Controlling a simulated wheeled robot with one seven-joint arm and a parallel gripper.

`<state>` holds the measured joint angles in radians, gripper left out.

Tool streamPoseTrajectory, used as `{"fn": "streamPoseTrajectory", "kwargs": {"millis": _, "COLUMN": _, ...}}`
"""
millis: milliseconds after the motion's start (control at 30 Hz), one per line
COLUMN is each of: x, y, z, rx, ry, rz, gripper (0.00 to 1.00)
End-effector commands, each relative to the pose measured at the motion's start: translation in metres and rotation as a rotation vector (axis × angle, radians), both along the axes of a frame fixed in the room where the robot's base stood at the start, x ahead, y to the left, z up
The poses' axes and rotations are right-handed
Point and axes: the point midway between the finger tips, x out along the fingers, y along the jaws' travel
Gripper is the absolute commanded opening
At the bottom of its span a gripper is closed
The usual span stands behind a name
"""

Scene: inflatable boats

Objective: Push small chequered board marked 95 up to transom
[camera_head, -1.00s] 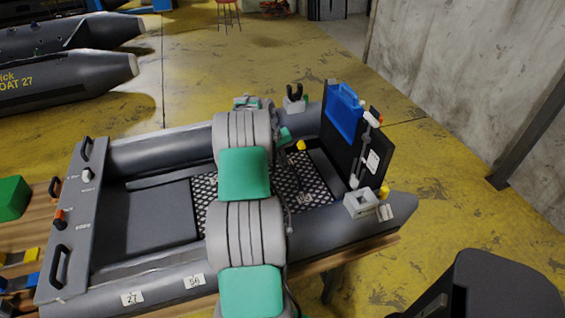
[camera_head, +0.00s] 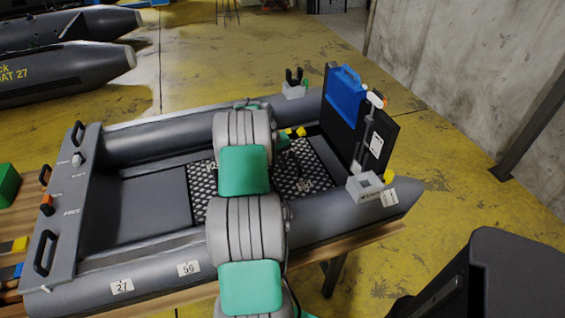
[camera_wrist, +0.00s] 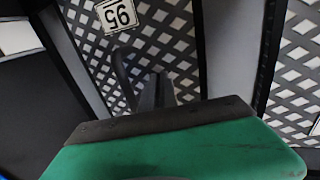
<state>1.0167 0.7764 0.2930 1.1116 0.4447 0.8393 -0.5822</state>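The chequered board marked 95 (camera_wrist: 90,50) lies in the upper left of the wrist view, its white label upside down. In the head view two chequered patches show on the boat floor, one left (camera_head: 203,190) and one right (camera_head: 305,175) of my arm. Their labels are too small to read. The dark transom (camera_head: 378,128) stands upright at the boat's right end. My gripper (camera_wrist: 146,92) shows as dark narrow fingers over or in front of board 95. Contact and finger opening are unclear. In the head view my arm hides much of the floor.
A blue tank (camera_head: 343,92) sits against the transom. A grey block (camera_head: 364,187) stands on the near tube (camera_head: 320,220), and a dark fork-shaped holder (camera_head: 294,82) on the far tube.

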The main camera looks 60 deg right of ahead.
Motion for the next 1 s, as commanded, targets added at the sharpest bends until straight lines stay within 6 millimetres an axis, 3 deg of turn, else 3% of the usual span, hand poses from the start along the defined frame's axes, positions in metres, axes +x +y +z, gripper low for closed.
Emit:
{"fn": "streamPoseTrajectory", "kwargs": {"millis": 767, "x": -0.052, "y": -0.048, "z": -0.006, "rx": 0.005, "ry": 0.004, "rz": -0.003, "gripper": 0.04}}
{"fn": "streamPoseTrajectory", "kwargs": {"millis": 1000, "x": -0.041, "y": -0.039, "z": -0.004, "rx": 0.006, "ry": 0.003, "rz": 0.001, "gripper": 0.04}}
